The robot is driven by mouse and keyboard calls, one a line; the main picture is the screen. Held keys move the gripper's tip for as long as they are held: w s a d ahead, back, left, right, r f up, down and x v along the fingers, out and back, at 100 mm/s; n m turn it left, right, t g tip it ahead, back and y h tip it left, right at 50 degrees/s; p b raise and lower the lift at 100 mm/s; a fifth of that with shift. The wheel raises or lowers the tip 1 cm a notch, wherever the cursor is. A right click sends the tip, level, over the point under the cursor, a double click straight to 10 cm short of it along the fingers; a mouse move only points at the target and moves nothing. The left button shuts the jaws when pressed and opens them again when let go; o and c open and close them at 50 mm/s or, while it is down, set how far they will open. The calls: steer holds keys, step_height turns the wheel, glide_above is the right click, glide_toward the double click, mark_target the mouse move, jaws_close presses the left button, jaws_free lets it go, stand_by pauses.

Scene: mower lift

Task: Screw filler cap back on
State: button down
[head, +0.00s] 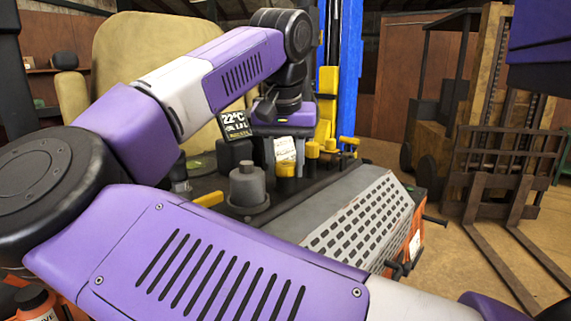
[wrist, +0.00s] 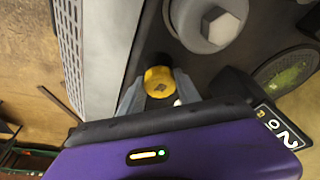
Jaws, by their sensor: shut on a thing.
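The yellow filler cap (wrist: 158,78) sits between my two grey fingers in the wrist view, with a dark square mark on its top. My gripper (wrist: 158,92) is shut on it, one finger on each side. In the head view my gripper (head: 285,155) points down over the mower's engine deck, with the yellow cap (head: 285,170) low between the fingertips. The cap hides whatever is under it, so I cannot tell if it is seated on a filler neck.
A grey round housing with a hex top (head: 248,186) stands close to the cap; it also shows in the wrist view (wrist: 212,22). Other yellow fittings (head: 312,150) stand to the right. A perforated grey panel (head: 362,220) lies in front. A forklift (head: 490,130) stands at right, beside open floor.

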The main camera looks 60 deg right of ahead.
steer(key=shift+m+g+p, duration=0.35)
steer(key=shift+m+g, duration=0.05)
steer(key=shift+m, duration=1)
steer(key=c, duration=0.8)
jaws_free()
steer(key=shift+o, duration=0.2)
